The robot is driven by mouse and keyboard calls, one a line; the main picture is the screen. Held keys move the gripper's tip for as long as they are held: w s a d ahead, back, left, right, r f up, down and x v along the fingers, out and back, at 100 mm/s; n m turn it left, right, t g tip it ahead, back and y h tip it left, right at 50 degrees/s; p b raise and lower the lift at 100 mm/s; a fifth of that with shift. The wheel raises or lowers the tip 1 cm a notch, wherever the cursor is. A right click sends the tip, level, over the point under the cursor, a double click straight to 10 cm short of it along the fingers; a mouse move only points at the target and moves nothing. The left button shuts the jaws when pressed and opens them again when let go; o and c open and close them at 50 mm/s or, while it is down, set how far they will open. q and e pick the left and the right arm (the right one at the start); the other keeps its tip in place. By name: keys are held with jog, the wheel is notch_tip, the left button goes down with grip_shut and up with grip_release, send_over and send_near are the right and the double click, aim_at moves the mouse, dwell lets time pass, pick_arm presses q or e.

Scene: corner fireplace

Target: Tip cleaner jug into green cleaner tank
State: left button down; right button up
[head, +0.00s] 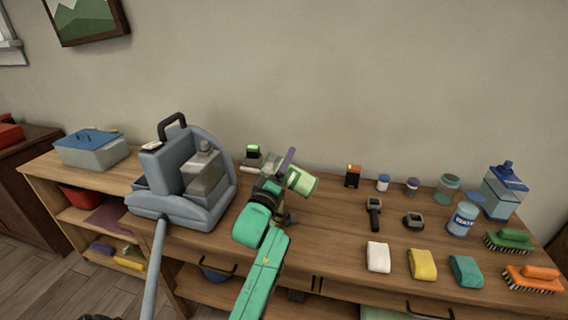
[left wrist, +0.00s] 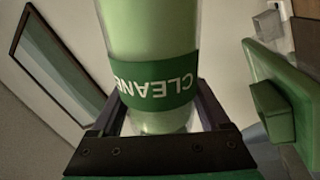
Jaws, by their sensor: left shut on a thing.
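The cleaner jug (head: 301,182) is pale green with a dark green band and is tilted well over above the table. My left gripper (head: 284,183) is shut on it. In the left wrist view the jug (left wrist: 150,45) fills the middle between the fingers, its label upside down and reading "CLEANE". A small container with a bright green top (head: 253,150) stands at the back of the table, left of the jug; it may be the green cleaner tank, but I cannot tell. A green block-like part (left wrist: 272,105) is at the right of the left wrist view. My right gripper is not in view.
A grey-blue machine (head: 165,165) with a clear tank (head: 205,170) stands left of my gripper. A lidded grey box (head: 92,150) is further left. Folded cloths, brushes (head: 510,240), small jars and a water bottle (head: 463,218) occupy the right side of the wooden table (head: 330,225).

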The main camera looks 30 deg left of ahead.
pick_arm(q)
jog(key=shift+d+f+n+y+p, duration=0.15)
jog(key=shift+n+y+p, duration=0.3)
jog(key=shift+n, duration=0.55)
dwell(0.8)
jog(key=shift+f, duration=0.15)
jog(key=shift+n, duration=0.3)
jog(key=shift+f, duration=0.1)
dwell(0.3)
jog(key=shift+p, duration=0.3)
jog(key=shift+n, duration=0.5)
jog(key=shift+f+y, duration=0.15)
jog(key=shift+y, duration=0.2)
